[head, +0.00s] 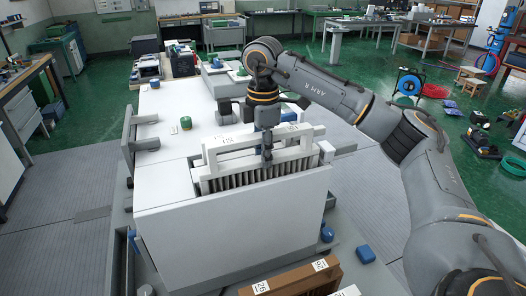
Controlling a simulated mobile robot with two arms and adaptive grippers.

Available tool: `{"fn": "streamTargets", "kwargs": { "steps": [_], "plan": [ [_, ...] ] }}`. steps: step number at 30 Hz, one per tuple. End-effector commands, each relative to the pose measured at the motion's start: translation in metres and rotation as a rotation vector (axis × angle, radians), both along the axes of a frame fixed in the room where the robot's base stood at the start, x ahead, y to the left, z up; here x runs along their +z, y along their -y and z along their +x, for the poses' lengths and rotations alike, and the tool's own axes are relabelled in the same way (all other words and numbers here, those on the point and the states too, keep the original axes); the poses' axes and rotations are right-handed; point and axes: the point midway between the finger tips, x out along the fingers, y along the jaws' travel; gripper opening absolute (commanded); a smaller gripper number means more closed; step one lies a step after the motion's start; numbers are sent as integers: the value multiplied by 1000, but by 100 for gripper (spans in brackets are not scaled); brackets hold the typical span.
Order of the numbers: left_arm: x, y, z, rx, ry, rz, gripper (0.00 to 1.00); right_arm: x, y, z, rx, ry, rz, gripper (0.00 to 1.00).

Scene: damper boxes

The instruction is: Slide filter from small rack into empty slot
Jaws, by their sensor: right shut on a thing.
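My right gripper (267,153) reaches down from above and is shut on the white frame of a pleated filter (240,158). The filter is upright at the opening of a large white box (235,225). Its grey pleats show just above the box's front wall, and the lower part is hidden behind that wall. I cannot tell how deep it sits or whether more than one filter is there. My left gripper is not in view.
An upright grey panel (130,145) stands at the box's left. Workbenches and a hose reel (409,84) are farther back on green floor.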

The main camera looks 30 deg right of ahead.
Motion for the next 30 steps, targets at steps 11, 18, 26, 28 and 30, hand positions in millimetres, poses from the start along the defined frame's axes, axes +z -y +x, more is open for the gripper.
{"fn": "streamTargets", "kwargs": {
  "steps": [11, 18, 26, 28, 30],
  "plan": [
    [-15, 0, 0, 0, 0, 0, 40, -21, 0, 0, 0, 1, 0, 0],
    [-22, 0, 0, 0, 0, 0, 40, -33, 0, 0, 0, 1, 0, 0],
    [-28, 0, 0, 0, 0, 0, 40, -43, 0, 0, 0, -1, 0, 0],
    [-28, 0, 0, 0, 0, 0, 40, -44, 0, 0, 0, -3, 0, 0],
    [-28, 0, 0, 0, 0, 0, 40, -45, -1, -1, 1, -6, -1, 0]
  ]
}}
